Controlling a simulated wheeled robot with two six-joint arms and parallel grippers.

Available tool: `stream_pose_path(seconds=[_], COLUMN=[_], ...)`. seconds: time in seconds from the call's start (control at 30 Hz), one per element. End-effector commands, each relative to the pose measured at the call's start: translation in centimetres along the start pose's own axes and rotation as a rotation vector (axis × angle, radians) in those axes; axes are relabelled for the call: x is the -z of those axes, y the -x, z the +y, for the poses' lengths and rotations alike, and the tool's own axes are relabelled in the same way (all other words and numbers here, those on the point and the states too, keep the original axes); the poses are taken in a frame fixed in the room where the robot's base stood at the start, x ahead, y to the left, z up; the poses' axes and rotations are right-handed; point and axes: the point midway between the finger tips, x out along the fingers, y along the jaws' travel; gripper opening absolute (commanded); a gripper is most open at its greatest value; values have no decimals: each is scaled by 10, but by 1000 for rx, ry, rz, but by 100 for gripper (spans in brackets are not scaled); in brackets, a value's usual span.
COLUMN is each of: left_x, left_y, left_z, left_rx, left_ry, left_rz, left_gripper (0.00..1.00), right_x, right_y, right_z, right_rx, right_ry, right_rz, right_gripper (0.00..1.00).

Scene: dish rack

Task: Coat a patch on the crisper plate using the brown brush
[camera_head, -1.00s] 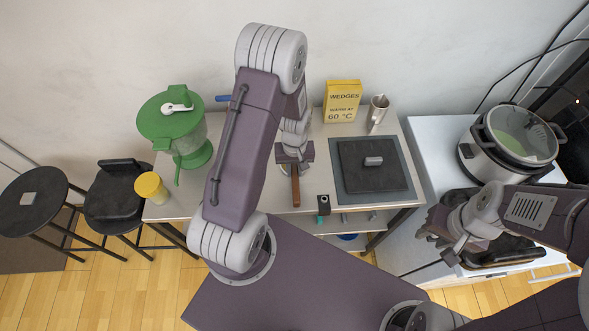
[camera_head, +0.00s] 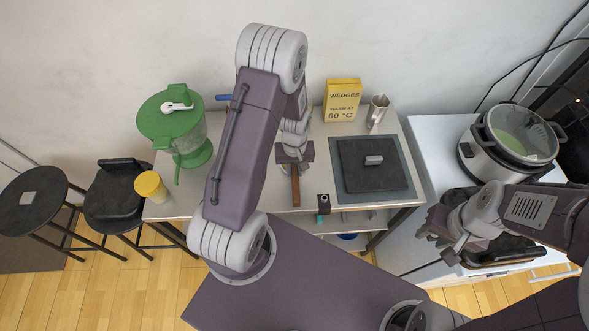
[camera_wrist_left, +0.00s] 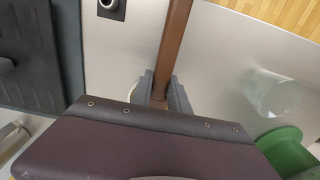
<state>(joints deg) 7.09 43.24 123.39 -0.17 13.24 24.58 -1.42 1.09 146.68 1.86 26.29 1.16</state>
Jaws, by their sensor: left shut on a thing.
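My left gripper (camera_head: 294,160) is shut on the brown brush (camera_head: 296,190) over the front of the counter. The brush's brown handle (camera_wrist_left: 176,35) runs up between the fingers (camera_wrist_left: 163,95) in the left wrist view; its bristles are not visible. A dark square plate (camera_head: 358,180) with a grey block-like handle lies on a grey mat to the right of the gripper; it seems to be the crisper plate. Its ridged dark edge (camera_wrist_left: 30,60) shows at the left of the wrist view. My right gripper (camera_head: 447,228) hangs at the white counter's left edge; its jaws are unclear.
A green-lidded jug (camera_head: 172,125) and a yellow cup (camera_head: 150,186) stand left. A yellow box (camera_head: 342,100) and a metal pitcher (camera_head: 378,110) stand behind the plate. A small dark container (camera_head: 323,204) sits at the front edge. A cooker (camera_head: 510,145) stands right.

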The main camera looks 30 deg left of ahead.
Motion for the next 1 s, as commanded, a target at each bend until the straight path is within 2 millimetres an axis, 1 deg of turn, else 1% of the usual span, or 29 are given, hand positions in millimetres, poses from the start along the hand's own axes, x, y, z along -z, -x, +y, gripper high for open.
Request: stream_pose_path(seconds=[0.33,0.43,1.0], left_x=[-1,-2,0], left_y=[-1,2,59], left_z=[-1,-1,0], left_rx=[2,2,1], left_ry=[0,0,0], left_rz=[-4,-4,-1], left_gripper=[0,0,0], right_x=[0,0,6], right_y=[0,2,53], right_z=[0,0,-1], right_rx=[0,0,0], right_ry=[0,0,0], right_rz=[0,0,0], right_gripper=[36,36,36])
